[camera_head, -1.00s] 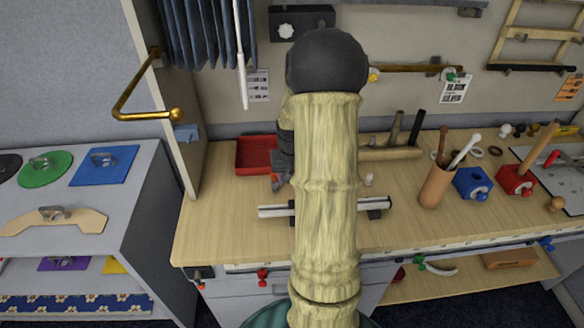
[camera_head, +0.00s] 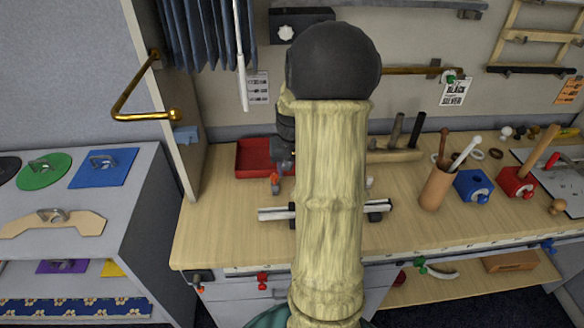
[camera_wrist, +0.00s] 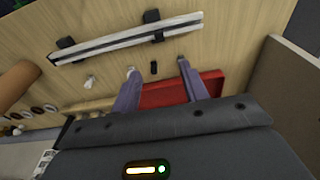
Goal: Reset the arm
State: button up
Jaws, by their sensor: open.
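My gripper (camera_wrist: 157,69) is open in the wrist view, its two fingers apart with nothing between them. It points down over the wooden table (camera_head: 225,225). In the head view my own arm covers most of the gripper; a small orange-tipped part shows left of the arm, beside the red tray (camera_head: 252,158). The tray also lies behind the fingers in the wrist view (camera_wrist: 160,95). A silver rail with black holders (camera_head: 272,214) lies on the table in front of the gripper, partly hidden by my arm.
A pen cup (camera_head: 437,188), a blue block (camera_head: 473,185) and a red block (camera_head: 516,182) stand to the right. A wooden tool rack (camera_head: 395,156) stands behind my arm. A brass hook rail (camera_head: 147,115) juts from the left panel. The table's front left is clear.

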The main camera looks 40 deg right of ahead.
dwell(0.3)
jog(key=s+a+n, duration=0.3)
jog(key=s+a, duration=0.1)
jog(key=a, duration=0.8)
jog(key=s+a+n+t+y, duration=0.1)
jog(key=s+a+n, duration=0.2)
jog(key=a, duration=1)
jog(key=shift+s+r+n, duration=0.3)
jog(key=shift+s+n, duration=0.1)
jog(key=shift+s, duration=0.75)
jog(key=shift+a, duration=0.1)
jog(key=shift+c, duration=0.8)
jog(key=shift+w, duration=0.1)
